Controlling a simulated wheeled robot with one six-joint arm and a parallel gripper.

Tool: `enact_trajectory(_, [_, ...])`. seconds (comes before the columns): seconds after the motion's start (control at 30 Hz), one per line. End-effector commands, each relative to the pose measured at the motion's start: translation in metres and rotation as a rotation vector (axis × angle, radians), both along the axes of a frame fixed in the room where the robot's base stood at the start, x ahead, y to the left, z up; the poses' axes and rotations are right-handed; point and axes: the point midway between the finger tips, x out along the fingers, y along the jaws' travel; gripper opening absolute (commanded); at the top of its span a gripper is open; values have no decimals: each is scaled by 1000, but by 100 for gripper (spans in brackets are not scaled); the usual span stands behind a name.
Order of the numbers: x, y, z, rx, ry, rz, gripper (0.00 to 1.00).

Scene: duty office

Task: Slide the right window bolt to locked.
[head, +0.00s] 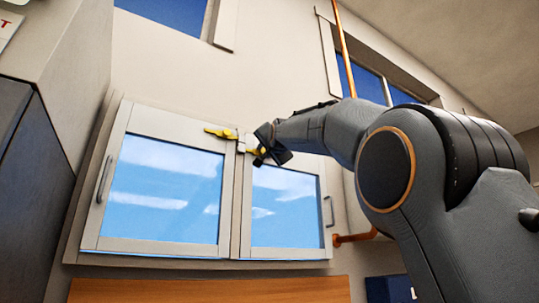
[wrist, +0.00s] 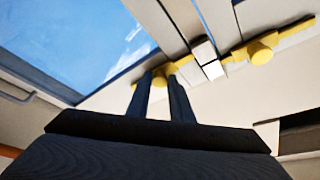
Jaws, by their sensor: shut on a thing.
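The double window has a left sash (head: 122,165) and a right sash (head: 324,200). Each carries a yellow bolt at its top near the middle. The left bolt (head: 220,132) shows clearly in the head view, and its round knob (wrist: 261,52) shows at the upper right of the wrist view. My gripper (head: 262,152) is at the right bolt. In the wrist view its dark fingers (wrist: 160,80) are shut on the right bolt's yellow knob (wrist: 160,81). A pale catch (head: 241,144) sits between the bolts. Much of the right bolt is hidden, so its exact reach into the catch is unclear.
Pull handles stand on the outer frames, left (head: 104,178) and right (head: 328,211). A copper pipe (head: 356,237) runs at the lower right of the window. A grey cabinet (head: 35,170) stands at the left. A wooden surface (head: 210,291) lies below.

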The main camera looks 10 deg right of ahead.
Motion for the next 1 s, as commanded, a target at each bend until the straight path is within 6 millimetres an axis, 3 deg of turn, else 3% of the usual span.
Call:
enact_trajectory(0.2, [-4,16,-2,1,1,0,0])
enact_trajectory(0.63, [-6,20,-1,2,1,0,0])
enact_trajectory(0.67, [-6,21,-1,2,1,0,25])
enact_trajectory(0.73, [-6,20,-1,2,0,-1,37])
enact_trajectory(1.0, [-6,18,0,2,-1,-4,39])
